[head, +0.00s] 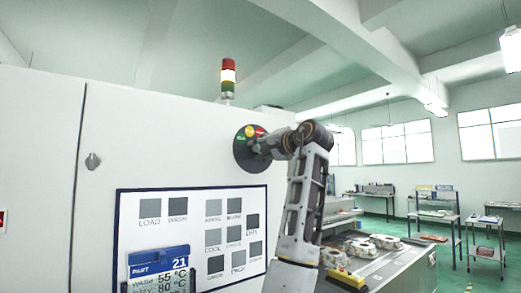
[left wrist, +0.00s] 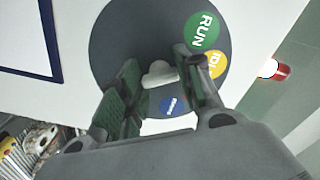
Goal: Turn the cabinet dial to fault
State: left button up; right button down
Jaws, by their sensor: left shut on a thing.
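The dial is a dark round plate (head: 243,158) on the white cabinet front (head: 150,140). In the head view it carries a green label (head: 240,140), a yellow label (head: 249,131) and a red label (head: 260,131). The left wrist view shows the green RUN label (left wrist: 202,31), a partly covered yellow label (left wrist: 213,64) and a blue label (left wrist: 172,105). My left gripper (left wrist: 160,85) is shut on the pale knob (left wrist: 158,73) at the plate's middle. The knob's pointing direction cannot be told. My right gripper is in neither view.
A red, white and green signal lamp (head: 228,77) stands on the cabinet. A framed panel (head: 190,215) with grey squares hangs below the dial, with a blue part card (head: 158,265). A bench with castings (head: 360,247) stands to the right.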

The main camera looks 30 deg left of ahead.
pick_arm(q)
jog(key=shift+m, duration=5)
jog(key=shift+f, duration=0.1)
jog(key=o, duration=1)
jog(key=shift+o, duration=0.2)
jog(key=v, duration=1.2)
jog(key=shift+w, duration=0.15)
